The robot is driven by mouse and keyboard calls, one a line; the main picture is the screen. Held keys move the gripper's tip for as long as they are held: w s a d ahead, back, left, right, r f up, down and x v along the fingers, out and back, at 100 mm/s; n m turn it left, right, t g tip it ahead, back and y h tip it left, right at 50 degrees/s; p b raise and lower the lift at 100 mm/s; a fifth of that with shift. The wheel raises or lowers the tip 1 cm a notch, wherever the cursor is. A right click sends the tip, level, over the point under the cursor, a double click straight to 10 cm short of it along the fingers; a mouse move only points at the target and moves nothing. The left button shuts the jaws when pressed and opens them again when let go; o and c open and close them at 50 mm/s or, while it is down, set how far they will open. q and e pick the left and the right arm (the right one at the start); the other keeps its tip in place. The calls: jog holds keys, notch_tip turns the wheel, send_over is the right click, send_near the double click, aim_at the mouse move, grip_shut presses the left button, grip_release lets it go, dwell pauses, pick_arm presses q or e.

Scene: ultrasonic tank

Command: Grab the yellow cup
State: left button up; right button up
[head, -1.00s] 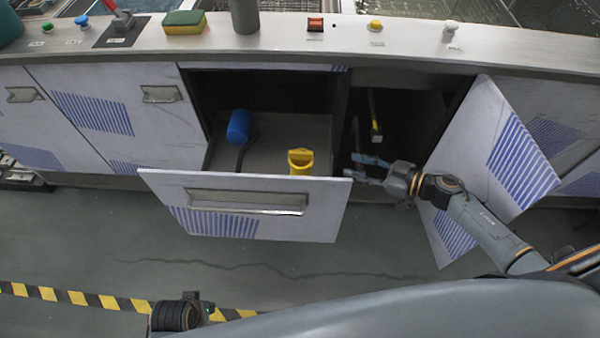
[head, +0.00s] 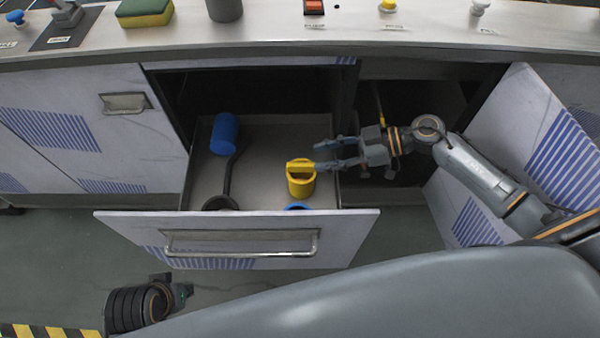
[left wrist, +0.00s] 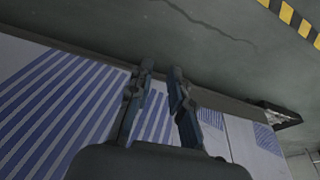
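The yellow cup (head: 301,186) stands in the open drawer, near its right side. My right gripper (head: 318,157) reaches over the drawer from the right. Its two fingers are apart and point left, with the tips close to the cup's upper right edge. Nothing is between them, and I cannot tell whether a tip touches the cup. My left gripper (head: 180,290) is low in front of the drawer. In the left wrist view, my left gripper (left wrist: 161,70) has its fingers apart and empty, facing the striped cabinet front and floor.
The drawer (head: 240,218) also holds a blue cylinder (head: 225,134), a dark ladle-like tool (head: 229,175) and a partly hidden blue item (head: 297,206). An open cabinet door (head: 535,130) stands to the right. The counter (head: 280,38) runs above the drawer.

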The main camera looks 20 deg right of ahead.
jog(key=x, duration=0.5)
jog(key=shift+a+f+b, duration=0.1)
jog(key=shift+f+b, duration=0.1)
jog(key=shift+b, duration=0.2)
pick_arm(q)
jog(key=b+v, duration=0.1)
jog(key=v, duration=0.2)
jog(key=shift+s+a+r, duration=0.1)
jog(key=shift+s+r, duration=0.1)
jog(key=shift+r, duration=0.05)
pick_arm(e)
jog(key=x, duration=0.5)
jog(key=shift+s+f, duration=0.1)
jog(key=shift+s, duration=0.2)
jog(key=shift+c, duration=0.2)
grip_shut()
